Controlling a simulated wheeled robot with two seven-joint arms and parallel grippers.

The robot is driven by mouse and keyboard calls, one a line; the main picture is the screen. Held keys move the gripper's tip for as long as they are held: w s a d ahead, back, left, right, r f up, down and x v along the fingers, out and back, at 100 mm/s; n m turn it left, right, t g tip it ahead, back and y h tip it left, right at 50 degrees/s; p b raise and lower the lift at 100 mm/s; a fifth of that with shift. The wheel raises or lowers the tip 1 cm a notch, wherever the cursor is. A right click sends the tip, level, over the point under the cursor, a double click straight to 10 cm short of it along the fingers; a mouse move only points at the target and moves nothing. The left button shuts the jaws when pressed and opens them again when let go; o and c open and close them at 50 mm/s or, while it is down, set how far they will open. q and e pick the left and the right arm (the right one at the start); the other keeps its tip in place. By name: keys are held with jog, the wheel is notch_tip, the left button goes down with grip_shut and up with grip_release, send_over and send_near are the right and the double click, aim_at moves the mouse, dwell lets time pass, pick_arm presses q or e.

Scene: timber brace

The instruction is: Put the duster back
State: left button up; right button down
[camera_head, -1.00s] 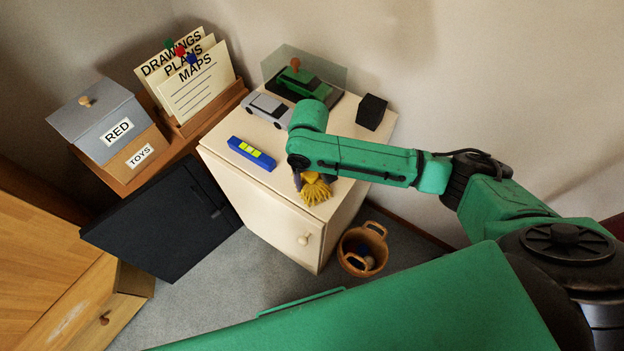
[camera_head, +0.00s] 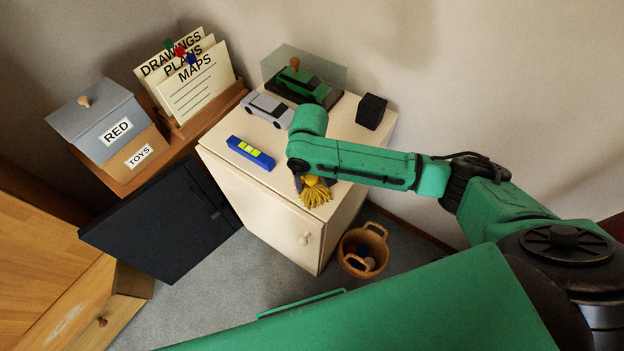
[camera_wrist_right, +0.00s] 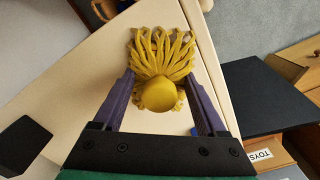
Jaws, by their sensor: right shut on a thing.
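The duster (camera_head: 315,192) has yellow strands and lies at the front right part of the cream cabinet's top (camera_head: 240,170). In the right wrist view the duster (camera_wrist_right: 162,55) shows its strands fanned out and a round yellow knob between the fingers. My right gripper (camera_wrist_right: 160,88) is shut on the duster, with one purple finger on each side of the knob. In the head view my green right arm reaches in from the right and hides most of this gripper (camera_head: 300,183). My left gripper is not in view.
A blue level (camera_head: 250,153), a grey toy car (camera_head: 267,110), a green car in a clear case (camera_head: 303,84) and a black block (camera_head: 371,111) stand on the cabinet. A wicker basket (camera_head: 363,250) is on the floor at right.

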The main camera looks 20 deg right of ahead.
aim_at(310, 177)
grip_release()
jog(key=shift+f, duration=0.1)
notch_tip(310, 177, up, 15)
jog(key=shift+a+f, duration=0.15)
jog(key=shift+f, duration=0.05)
